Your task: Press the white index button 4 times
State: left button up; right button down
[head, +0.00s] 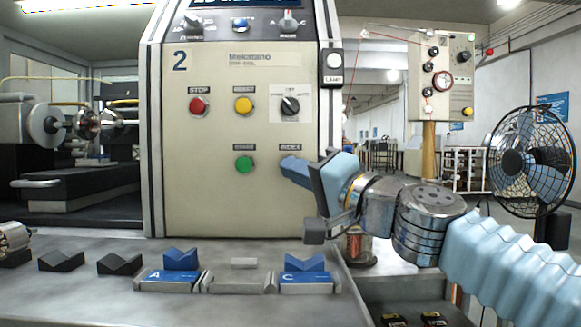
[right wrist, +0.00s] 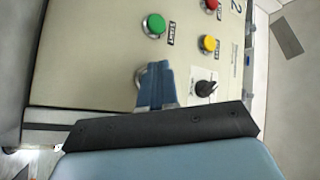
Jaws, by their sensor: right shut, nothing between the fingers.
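The control panel (head: 215,130) of the machine stands upright in front of me. My right gripper (head: 284,163) is shut and empty, with its blue fingertips at the panel's lower right, just under a small label. The index button is hidden behind the fingertips in the head view. In the right wrist view a sliver of its pale round rim (right wrist: 139,76) shows beside the shut fingers. I cannot tell whether the fingertips touch the button or whether it is pressed in. My left gripper is not in view.
Nearby on the panel are a green button (head: 244,164), a yellow button (head: 244,105), a red stop button (head: 198,105) and a black rotary knob (head: 290,104). Blue V-blocks (head: 304,262) stand on the bench below. A fan (head: 530,160) stands at the right.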

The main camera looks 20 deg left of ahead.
jog(key=shift+w+a, duration=0.15)
jog(key=shift+w, duration=0.2)
jog(key=shift+w+a, duration=0.1)
jog(key=shift+w, duration=0.35)
dwell(0.8)
dwell(0.3)
jog(key=shift+s+d, duration=0.25)
jog(key=shift+s, duration=0.55)
jog(key=shift+b, duration=0.3)
jog(key=shift+w, duration=0.1)
jog(key=shift+w+a, duration=0.1)
jog(key=shift+w, duration=0.15)
